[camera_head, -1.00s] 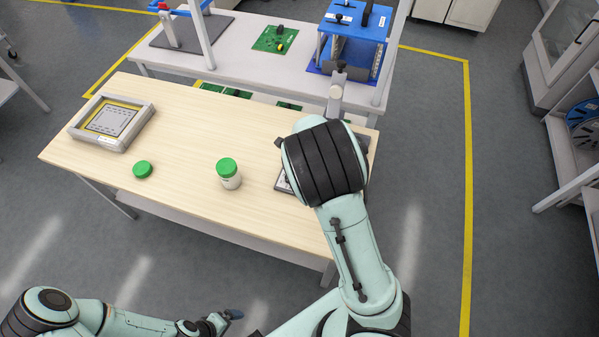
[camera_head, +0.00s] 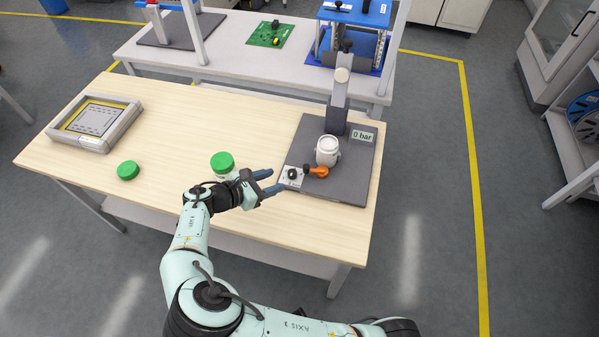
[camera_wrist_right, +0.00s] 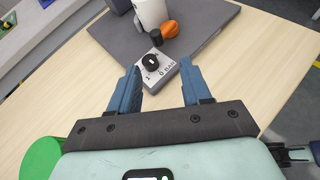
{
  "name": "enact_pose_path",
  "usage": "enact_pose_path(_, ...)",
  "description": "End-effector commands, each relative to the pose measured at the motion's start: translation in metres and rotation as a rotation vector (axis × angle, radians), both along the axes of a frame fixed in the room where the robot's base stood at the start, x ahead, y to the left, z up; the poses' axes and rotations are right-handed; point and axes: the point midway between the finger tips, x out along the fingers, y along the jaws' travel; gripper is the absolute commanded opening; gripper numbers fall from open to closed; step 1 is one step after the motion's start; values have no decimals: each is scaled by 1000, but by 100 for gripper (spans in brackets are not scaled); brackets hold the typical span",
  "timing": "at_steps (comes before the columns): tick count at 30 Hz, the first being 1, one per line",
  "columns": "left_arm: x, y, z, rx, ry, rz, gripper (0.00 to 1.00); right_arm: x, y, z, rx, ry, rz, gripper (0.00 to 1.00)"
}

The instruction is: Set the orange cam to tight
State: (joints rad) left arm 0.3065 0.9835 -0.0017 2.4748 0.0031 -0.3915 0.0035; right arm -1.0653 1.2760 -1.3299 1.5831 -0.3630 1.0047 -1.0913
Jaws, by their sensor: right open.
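The orange cam (camera_head: 319,171) sits on a dark grey fixture plate (camera_head: 350,178), close beside a white cup (camera_head: 327,153). The orange cam also shows in the right wrist view (camera_wrist_right: 171,28). In the wrist view the knob lies beyond the gap between the blue fingertips (camera_wrist_right: 160,78). My left gripper is out of view.
A jar with a green lid (camera_head: 222,162) stands close behind my right gripper. Another green lid (camera_head: 128,170) and a grey tray (camera_head: 96,122) are at the table's left.

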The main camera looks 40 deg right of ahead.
Motion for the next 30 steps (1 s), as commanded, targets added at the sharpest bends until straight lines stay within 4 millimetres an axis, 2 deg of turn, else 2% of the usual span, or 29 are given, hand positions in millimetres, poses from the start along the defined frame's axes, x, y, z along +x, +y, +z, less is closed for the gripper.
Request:
enact_pose_path(3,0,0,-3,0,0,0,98,3,4,3,-48,73,50,48)
enact_pose_path(7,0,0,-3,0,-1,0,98,4,-6,0,-53,85,56,48)
enact_pose_path(21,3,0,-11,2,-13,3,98,9,-92,-36,-51,84,52,48)
enact_pose_path(27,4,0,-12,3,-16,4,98,11,-113,-45,-50,83,54,48)
enact_pose_path(30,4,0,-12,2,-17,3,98,11,-117,-46,-49,82,54,48)
